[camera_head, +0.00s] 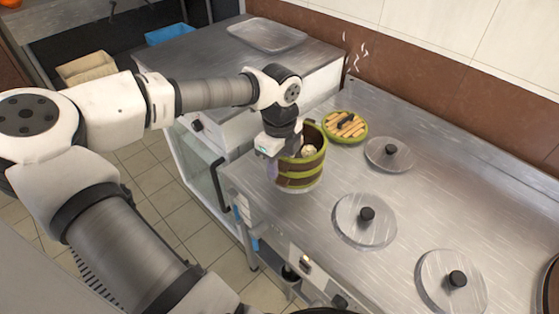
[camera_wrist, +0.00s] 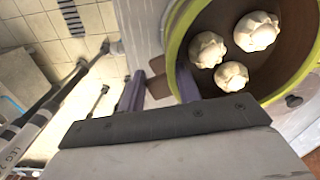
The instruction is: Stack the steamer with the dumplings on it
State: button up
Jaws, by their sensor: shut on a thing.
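A round green and brown steamer (camera_head: 300,180) stands at the left edge of the steel counter in the head view. White dumplings (camera_head: 308,150) lie inside it. In the wrist view the steamer (camera_wrist: 173,35) shows its green rim, with three dumplings (camera_wrist: 232,76) on its brown floor. My gripper (camera_wrist: 160,82) is shut on the steamer's wall at the rim, one finger inside and one outside. In the head view my gripper (camera_head: 273,160) is at the steamer's left side. I cannot tell whether it is one tier or two, or whether it touches the counter.
Several steel pot lids (camera_head: 366,220) with black knobs sit on the counter (camera_head: 430,190). A shallow metal tray (camera_head: 267,36) lies on the unit at the back. Steam rises near the wall.

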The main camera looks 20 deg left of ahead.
jog(key=o, duration=0.8)
